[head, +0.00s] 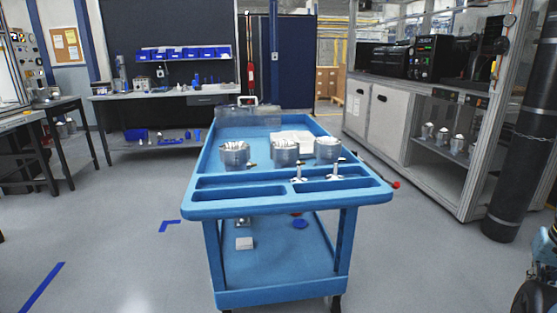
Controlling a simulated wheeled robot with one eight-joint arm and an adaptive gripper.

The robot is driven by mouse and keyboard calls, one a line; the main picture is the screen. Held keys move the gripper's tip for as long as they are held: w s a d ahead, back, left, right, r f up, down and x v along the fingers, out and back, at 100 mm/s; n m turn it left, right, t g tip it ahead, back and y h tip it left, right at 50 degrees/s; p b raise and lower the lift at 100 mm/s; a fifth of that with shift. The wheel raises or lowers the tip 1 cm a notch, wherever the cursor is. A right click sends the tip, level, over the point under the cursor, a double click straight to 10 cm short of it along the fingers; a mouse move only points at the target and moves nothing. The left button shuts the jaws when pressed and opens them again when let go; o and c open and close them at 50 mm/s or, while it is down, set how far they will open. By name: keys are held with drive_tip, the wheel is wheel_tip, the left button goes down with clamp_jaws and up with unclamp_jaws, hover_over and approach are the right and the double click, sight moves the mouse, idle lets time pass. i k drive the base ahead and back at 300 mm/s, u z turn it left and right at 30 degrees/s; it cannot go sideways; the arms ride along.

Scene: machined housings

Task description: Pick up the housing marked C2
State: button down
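Three silver metal housings stand in a row on the top tray of a blue cart (205,178): a left one (235,157), a middle one (285,157) and a right one (327,153). They look like round cups with pale contents or tops. No marking is readable at this size, so I cannot tell which one is C2. My gripper is not in view.
Two small pale parts (299,176) (335,172) stand in front of the housings, and a white item (293,135) lies behind. The cart's lower shelf (270,265) holds small items. A workbench (180,95) is behind; cabinets (375,110) stand right. Floor around the cart is mostly clear.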

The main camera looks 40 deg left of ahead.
sight(284, 154)
drive_tip(key=u, duration=2.45)
drive_tip(key=k, duration=1.15)
drive_tip(key=z, duration=0.45)
drive_tip(key=i, duration=1)
drive_tip(key=u, duration=0.05)
